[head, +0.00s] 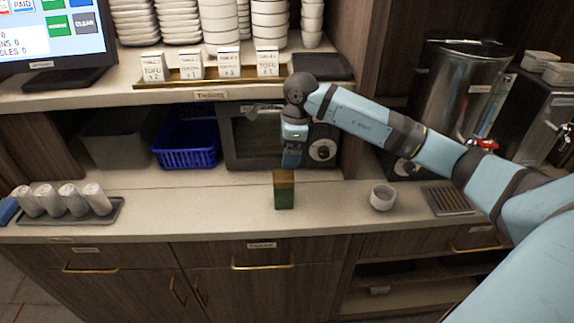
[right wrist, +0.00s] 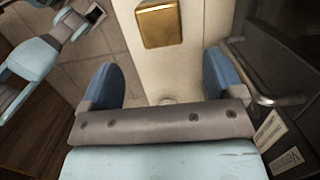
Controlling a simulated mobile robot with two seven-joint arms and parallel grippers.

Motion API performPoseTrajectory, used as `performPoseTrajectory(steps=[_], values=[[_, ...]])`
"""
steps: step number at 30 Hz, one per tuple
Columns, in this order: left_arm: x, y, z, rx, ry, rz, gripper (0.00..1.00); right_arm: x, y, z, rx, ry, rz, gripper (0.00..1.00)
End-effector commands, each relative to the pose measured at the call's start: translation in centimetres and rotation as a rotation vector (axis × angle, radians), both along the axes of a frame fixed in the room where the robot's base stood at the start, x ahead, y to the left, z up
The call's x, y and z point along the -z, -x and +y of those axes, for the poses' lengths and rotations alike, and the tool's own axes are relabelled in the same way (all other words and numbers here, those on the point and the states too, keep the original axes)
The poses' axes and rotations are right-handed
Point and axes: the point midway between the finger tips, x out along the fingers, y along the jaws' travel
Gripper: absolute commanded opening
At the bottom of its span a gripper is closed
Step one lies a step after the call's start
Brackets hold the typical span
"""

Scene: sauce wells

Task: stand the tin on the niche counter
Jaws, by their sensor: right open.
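A green tin (head: 284,193) with a brownish-gold top stands upright on the pale niche counter (head: 240,211), near its front edge. My right gripper (head: 291,160) is above the tin, pointing down, and appears apart from it. In the right wrist view, the tin's gold lid (right wrist: 159,24) shows at the top, beyond the two blue fingers of my open, empty right gripper (right wrist: 164,82). The lid is not between the fingertips.
Behind the tin is a microwave (head: 256,140), with a blue basket (head: 187,139) to its left. A white cup (head: 383,197) stands to the tin's right. A tray (head: 108,222) of rolled white items lies at the left. The counter between tray and tin is clear.

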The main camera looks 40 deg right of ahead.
Motion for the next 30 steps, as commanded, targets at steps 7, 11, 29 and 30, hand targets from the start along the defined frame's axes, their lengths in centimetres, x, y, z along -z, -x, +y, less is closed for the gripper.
performPoseTrajectory(steps=[7, 11, 29, 30], values=[[0.0, 0.0, 0.0, 0.0, 0.0, -0.001, 0.43, 4.2, 3.1, 9.2, -0.008, -0.397, 0.066, 0.87], [-0.1, -0.1, 0.0, 0.0, 0.001, -0.003, 0.43, 5.8, 7.0, 18.2, 0.127, -0.896, 0.183, 0.87], [-0.2, -0.1, 0.0, 0.0, 0.001, -0.005, 0.43, 20.6, 18.6, 18.3, -2.14, 1.73, -0.971, 0.87], [-0.2, -0.1, 0.0, 0.0, 0.001, -0.005, 0.43, 22.3, 20.3, 18.1, -2.13, 1.577, -0.949, 0.87]])
